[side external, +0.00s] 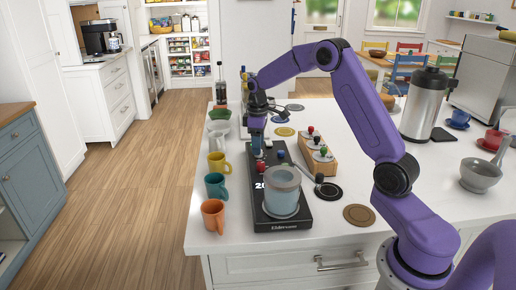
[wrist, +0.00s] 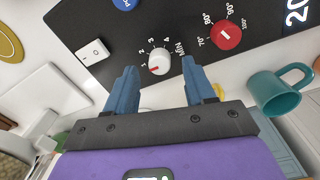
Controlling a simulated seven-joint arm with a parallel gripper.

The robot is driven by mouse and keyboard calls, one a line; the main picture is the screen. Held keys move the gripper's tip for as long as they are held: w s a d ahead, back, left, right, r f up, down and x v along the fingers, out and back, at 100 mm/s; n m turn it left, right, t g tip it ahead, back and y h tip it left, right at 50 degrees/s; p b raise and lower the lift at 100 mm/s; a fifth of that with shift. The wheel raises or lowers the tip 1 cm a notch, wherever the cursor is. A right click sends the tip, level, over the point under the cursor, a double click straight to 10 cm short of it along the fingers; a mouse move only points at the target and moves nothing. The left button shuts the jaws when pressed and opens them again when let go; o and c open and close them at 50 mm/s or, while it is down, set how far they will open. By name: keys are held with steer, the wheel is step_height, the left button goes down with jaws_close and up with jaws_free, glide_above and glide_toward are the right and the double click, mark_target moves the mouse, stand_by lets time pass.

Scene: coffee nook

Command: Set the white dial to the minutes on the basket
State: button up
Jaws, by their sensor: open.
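The white dial (wrist: 159,62) sits on the black panel of the appliance (side external: 262,212). Its red mark points toward the 1 on a scale of 1 to 4 marked MIN. My gripper (wrist: 160,70) is open, with its two blue fingers on either side of the dial and apart from it in the picture. In the side view my gripper (side external: 257,150) is low over the panel's far end and hides the dial. A grey-blue round vessel (side external: 282,198), perhaps the basket, stands on the appliance's near end. I cannot make out any minutes on it.
A red temperature dial (wrist: 227,34), a blue knob (wrist: 125,4) and a white switch (wrist: 93,52) surround the dial. Orange (side external: 212,215), teal (side external: 216,186) and yellow (side external: 219,163) mugs line the left edge. A wooden rack (side external: 318,158) stands to the right.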

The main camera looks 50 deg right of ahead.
steer(key=shift+f, duration=1.05)
jaws_close()
steer(key=shift+m, duration=0.3)
steer(key=m, duration=0.3)
steer(key=shift+r, duration=0.1)
steer(key=shift+w+d+m, duration=0.1)
steer(key=shift+m, duration=2.4)
